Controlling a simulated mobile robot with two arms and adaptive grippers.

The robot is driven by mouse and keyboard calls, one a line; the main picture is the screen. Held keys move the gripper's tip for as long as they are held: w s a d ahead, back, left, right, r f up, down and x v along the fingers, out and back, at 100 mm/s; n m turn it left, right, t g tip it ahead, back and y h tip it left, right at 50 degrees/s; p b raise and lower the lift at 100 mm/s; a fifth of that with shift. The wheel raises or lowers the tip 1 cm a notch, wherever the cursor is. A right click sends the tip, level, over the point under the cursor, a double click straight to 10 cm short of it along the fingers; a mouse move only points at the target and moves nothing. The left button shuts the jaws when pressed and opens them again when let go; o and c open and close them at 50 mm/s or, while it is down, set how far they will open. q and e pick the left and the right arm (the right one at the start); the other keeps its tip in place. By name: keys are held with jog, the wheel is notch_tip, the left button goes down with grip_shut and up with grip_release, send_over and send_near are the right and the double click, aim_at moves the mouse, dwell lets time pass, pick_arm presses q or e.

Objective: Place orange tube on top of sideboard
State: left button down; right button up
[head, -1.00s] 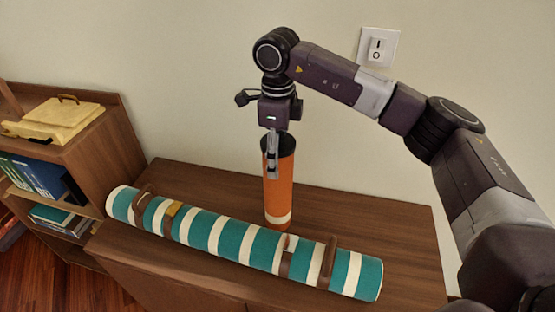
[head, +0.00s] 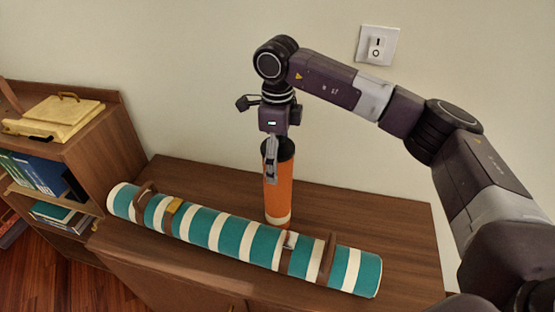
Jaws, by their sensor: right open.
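The orange tube (head: 279,188) stands upright on top of the brown sideboard (head: 365,215), with a black top and a cream band near its base. My right gripper (head: 272,172) is open and points down at the upper part of the tube, in front of its left side as seen here. One finger overlaps the tube in the picture; whether it touches cannot be told. My left gripper is not in view.
A teal and cream striped roll (head: 232,237) with brown straps lies along the sideboard's front, close before the tube. A bookshelf (head: 112,150) with books and a yellow case (head: 55,115) stands at the left. A wall switch (head: 377,45) is behind my right arm.

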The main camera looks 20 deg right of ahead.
notch_tip(320, 180, up, 11)
jog(key=b, duration=0.3)
jog(key=shift+r, duration=0.45)
